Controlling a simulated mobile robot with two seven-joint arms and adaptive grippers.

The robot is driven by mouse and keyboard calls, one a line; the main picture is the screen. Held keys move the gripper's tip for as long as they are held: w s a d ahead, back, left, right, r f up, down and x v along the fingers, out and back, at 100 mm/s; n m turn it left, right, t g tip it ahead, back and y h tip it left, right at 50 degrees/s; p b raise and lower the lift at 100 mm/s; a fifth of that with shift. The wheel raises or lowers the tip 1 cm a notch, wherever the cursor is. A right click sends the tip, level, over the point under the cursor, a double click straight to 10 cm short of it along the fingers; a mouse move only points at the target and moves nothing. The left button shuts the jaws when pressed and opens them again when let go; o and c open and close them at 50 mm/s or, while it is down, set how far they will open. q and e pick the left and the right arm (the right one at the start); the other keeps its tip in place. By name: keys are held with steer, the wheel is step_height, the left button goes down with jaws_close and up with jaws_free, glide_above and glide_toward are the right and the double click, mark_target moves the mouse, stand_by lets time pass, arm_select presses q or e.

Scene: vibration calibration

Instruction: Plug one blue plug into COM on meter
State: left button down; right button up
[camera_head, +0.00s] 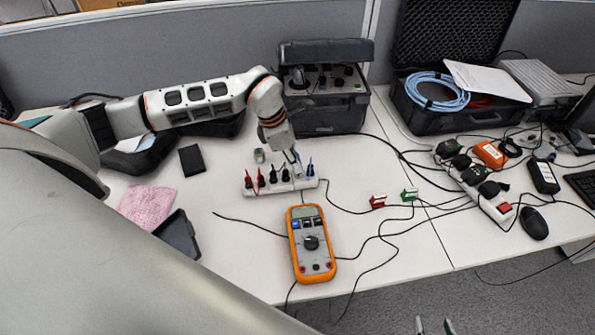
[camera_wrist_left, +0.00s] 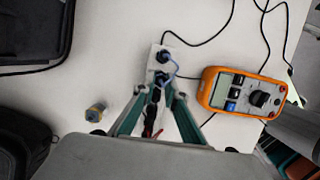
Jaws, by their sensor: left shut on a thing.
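The orange meter (camera_head: 311,243) lies face up on the table; it also shows in the wrist view (camera_wrist_left: 241,95). Its sockets are at its near end, too small to read. A white holder strip (camera_head: 262,190) behind it carries red, black and blue plugs upright. One blue plug (camera_head: 310,169) stands at its right end. My left gripper (camera_head: 296,168) points down at the strip's right part, shut on what appears to be a blue plug (camera_wrist_left: 162,78), mostly hidden between the fingers. My right gripper (camera_head: 434,327) shows only its two fingertips, apart and empty, at the bottom edge.
Black cables cross the table around the meter. Small red (camera_head: 377,201) and green (camera_head: 409,195) blocks lie to its right. A power strip (camera_head: 489,203) and mouse (camera_head: 533,223) are further right. A black case (camera_head: 335,113) stands behind; a pink cloth (camera_head: 146,207) lies left.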

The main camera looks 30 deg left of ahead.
arm_select(q)
steer(key=shift+r+p, duration=1.05)
steer(key=shift+r, duration=0.5)
arm_select(e)
step_height(320, 180, up, 2)
steer(key=shift+w+r, duration=0.1)
steer(key=shift+r, duration=0.15)
